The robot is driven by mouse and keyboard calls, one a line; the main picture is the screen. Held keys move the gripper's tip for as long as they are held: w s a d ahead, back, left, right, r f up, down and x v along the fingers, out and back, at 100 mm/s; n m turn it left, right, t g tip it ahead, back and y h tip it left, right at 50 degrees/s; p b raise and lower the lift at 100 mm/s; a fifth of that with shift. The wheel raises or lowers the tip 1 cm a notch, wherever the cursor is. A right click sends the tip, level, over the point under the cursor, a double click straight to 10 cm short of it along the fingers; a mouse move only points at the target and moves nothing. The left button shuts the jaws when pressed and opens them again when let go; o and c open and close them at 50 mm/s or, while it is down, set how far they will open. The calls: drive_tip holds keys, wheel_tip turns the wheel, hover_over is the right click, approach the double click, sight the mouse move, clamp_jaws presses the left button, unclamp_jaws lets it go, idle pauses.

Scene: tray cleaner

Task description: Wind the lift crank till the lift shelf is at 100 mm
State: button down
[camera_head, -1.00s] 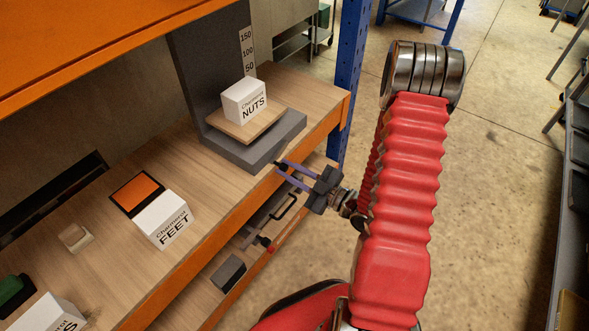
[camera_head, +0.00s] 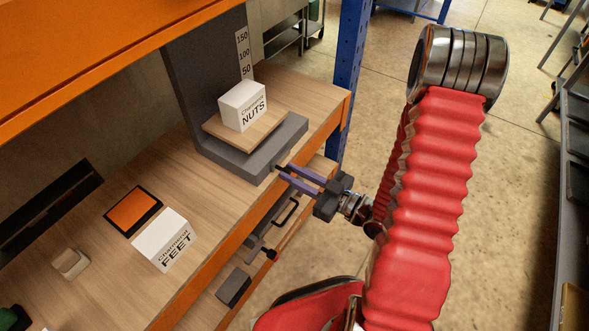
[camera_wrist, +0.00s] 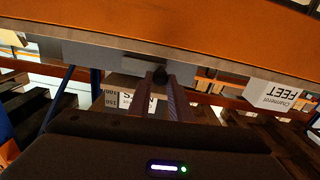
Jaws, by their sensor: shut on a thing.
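The lift (camera_head: 222,153) is a dark grey frame with a base and a tall back plate, at the end of the wooden bench. Its wooden lift shelf (camera_head: 243,140) sits low, a little above the base and below the 50 mark of the white scale (camera_head: 243,55). A white NUTS box (camera_head: 243,106) stands on the shelf. My gripper (camera_head: 281,173) is at the front of the lift base, its fingers shut on the lift crank.
A white FEET box (camera_head: 163,240) and a black-edged orange pad (camera_head: 133,211) lie on the bench to the left. The orange bench edge (camera_head: 215,262) runs below my gripper. A blue upright (camera_head: 349,75) stands behind.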

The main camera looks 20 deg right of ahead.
drive_tip(key=shift+w+r, duration=0.15)
drive_tip(key=shift+w, duration=0.05)
idle(0.8)
drive_tip(key=c, duration=1.9)
unclamp_jaws()
drive_tip(key=shift+o, duration=1.4)
drive_tip(key=shift+s, duration=0.1)
drive_tip(key=v, duration=1.3)
drive_tip(key=shift+s+d, duration=0.25)
